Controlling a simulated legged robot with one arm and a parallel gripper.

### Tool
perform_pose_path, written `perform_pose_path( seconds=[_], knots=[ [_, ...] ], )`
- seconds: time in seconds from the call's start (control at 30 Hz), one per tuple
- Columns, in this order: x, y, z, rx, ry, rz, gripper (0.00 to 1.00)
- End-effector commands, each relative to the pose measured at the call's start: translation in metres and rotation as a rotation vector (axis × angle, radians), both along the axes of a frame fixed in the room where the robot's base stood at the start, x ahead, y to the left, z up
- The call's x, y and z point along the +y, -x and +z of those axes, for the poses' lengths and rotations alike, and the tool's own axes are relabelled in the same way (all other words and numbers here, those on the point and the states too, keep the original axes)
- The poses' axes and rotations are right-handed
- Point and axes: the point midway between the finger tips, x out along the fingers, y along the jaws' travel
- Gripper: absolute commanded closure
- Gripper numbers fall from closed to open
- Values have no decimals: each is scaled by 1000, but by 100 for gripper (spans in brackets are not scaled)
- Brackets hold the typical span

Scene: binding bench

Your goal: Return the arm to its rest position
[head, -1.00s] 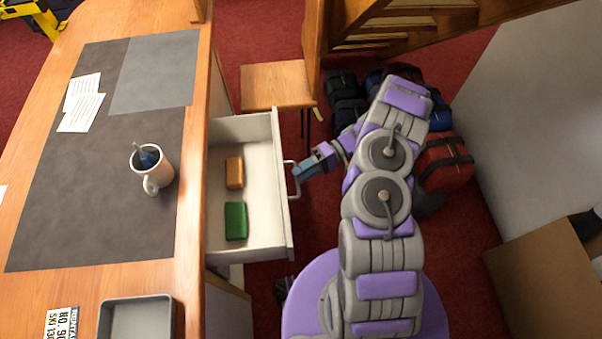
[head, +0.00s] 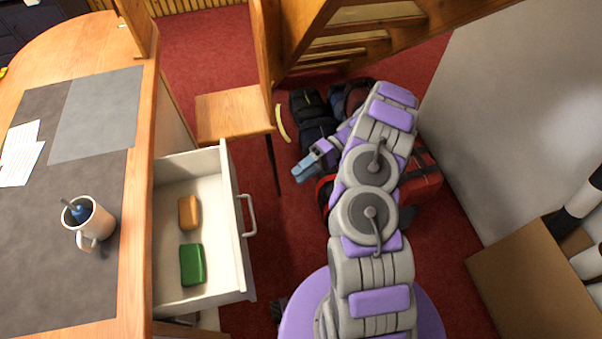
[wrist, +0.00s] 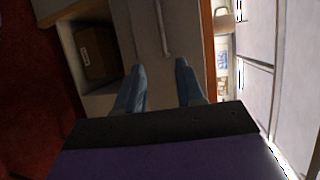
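My arm reaches up the right half of the head view, folded, in grey and purple. My gripper (head: 303,172) is at its end, with blue fingers, over the red floor to the right of the drawer handle (head: 248,215) and apart from it. In the wrist view, the two blue fingers of my gripper (wrist: 159,66) are spread with nothing between them. The pale drawer (head: 238,270) stands pulled out from the bench, with an orange block (head: 189,212) and a green block (head: 192,265) inside.
The wooden bench (head: 138,210) with a mug (head: 93,222) is at left. A wooden chair (head: 235,115) stands behind the drawer. Bags (head: 318,135) lie beyond my arm, and a cardboard box (head: 525,275) stands at right. Red floor is free between drawer and arm.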

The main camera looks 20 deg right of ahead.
Motion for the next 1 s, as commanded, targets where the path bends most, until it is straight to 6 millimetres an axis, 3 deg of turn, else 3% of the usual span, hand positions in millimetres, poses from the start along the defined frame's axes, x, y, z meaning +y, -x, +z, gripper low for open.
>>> perform_pose_path(
  seconds=[0.57, 0.67, 1.0],
  knots=[
    [1, 0, 4, 0, 2, 5, 62],
    [9, 0, 18, 2, 16, 26, 62],
    [54, 20, 105, 15, 172, 155, 62]
  ],
)
